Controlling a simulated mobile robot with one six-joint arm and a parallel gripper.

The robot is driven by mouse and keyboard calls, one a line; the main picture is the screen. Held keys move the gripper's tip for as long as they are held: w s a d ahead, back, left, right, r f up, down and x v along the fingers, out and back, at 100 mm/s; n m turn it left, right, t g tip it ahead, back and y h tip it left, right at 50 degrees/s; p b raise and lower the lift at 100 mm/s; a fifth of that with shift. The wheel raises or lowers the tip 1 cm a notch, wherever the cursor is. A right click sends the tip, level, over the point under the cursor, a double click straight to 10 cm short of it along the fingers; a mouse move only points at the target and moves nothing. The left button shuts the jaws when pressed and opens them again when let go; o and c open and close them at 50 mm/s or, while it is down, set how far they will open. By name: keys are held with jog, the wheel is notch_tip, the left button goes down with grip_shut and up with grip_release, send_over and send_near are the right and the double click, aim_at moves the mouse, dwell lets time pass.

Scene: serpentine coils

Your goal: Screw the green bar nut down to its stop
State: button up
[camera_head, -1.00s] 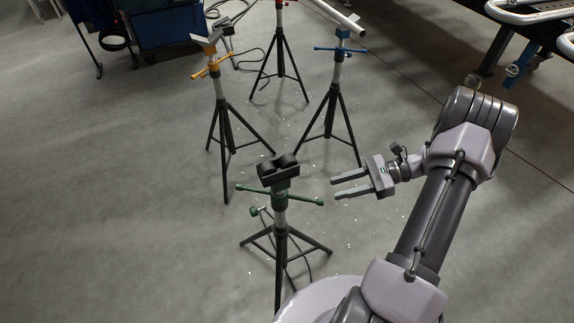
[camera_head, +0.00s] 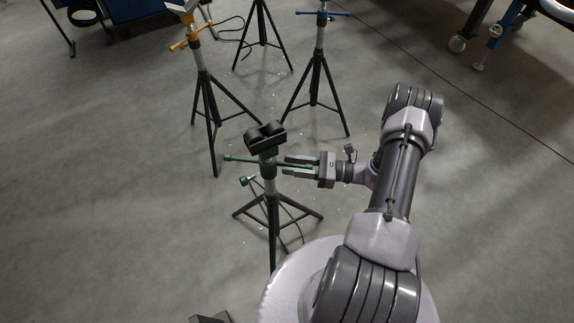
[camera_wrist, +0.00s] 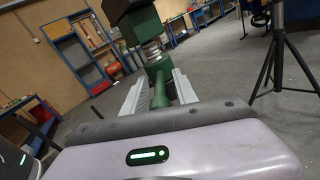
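The green stand has a black two-roller head (camera_head: 265,138) on top of a black tripod (camera_head: 272,215). Its green bar nut (camera_head: 268,169) sits below the head, with the bar (camera_head: 242,159) sticking out to left and right. In the wrist view, a silver threaded length (camera_wrist: 151,52) shows between the upper green part (camera_wrist: 140,24) and the nut (camera_wrist: 157,68). My gripper (camera_head: 285,166) comes from the right, with its fingers on either side of the bar's right arm. In the wrist view the bar lies between the fingers (camera_wrist: 158,82), with gaps on both sides. The nut's stop cannot be made out.
An orange stand (camera_head: 203,85) is behind to the left and a blue stand (camera_head: 318,70) behind to the right. Another black tripod (camera_head: 262,40) is between them. A cable (camera_head: 232,30) lies on the floor behind. The floor left of the green stand is clear.

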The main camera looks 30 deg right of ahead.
jog(key=shift+x, duration=0.85)
grip_shut()
dwell(0.8)
